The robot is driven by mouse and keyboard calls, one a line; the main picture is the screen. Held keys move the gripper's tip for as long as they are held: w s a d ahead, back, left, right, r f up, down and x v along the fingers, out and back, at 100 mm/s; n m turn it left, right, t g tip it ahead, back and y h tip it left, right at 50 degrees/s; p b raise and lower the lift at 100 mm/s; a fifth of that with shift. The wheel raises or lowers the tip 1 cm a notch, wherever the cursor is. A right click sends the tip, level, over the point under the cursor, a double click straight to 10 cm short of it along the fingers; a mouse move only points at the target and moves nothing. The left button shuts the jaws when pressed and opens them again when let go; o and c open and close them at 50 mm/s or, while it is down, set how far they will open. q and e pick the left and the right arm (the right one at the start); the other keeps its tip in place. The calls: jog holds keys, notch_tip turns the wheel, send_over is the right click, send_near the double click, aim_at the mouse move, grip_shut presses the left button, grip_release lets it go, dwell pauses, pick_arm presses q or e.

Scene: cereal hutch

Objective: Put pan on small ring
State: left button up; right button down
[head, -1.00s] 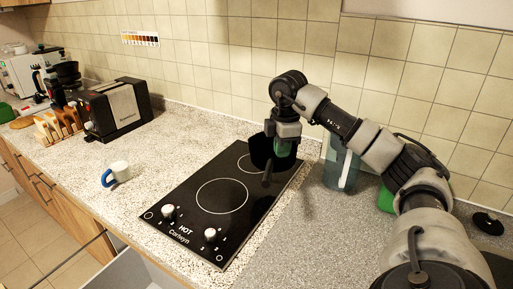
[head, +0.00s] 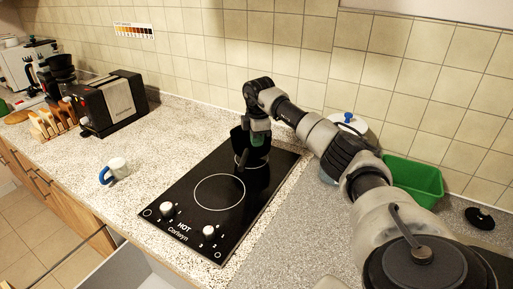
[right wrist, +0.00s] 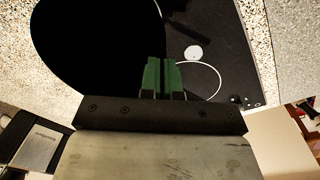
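The dark pan (head: 239,141) hangs beside my right gripper (head: 258,139), above the far end of the black hob (head: 178,197), with its handle angled toward the front. The small ring (head: 252,167) is at the hob's far end, below the pan and partly hidden by it. In the right wrist view the pan (right wrist: 90,45) is a large black round shape. My right gripper's green fingers (right wrist: 163,78) are close together at its edge, shut on it. The gap under the pan is hard to judge. My left gripper is not in view.
The larger ring (head: 220,191) is bare. Two knobs stand at the hob's front edge. A white mug (head: 118,167) with a blue handle and a black toaster (head: 112,104) are to the left. A green tub (head: 415,180) and a white-lidded container (head: 348,123) stand behind my right arm.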

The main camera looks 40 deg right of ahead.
aim_at(257, 149)
jog(key=shift+w, duration=0.2)
notch_tip(257, 149, down, 4)
jog(key=shift+s+r+p, duration=0.1)
jog(key=shift+r+p, duration=0.1)
jog(key=shift+p, duration=0.4)
jog(key=shift+f, duration=0.25)
jog(key=c, duration=1.4)
grip_release()
jog(key=shift+f, duration=0.1)
jog(key=shift+o, duration=0.2)
notch_tip(257, 149, up, 12)
jog(key=b, duration=0.2)
jog(key=shift+s, duration=0.4)
jog(key=shift+a, duration=0.1)
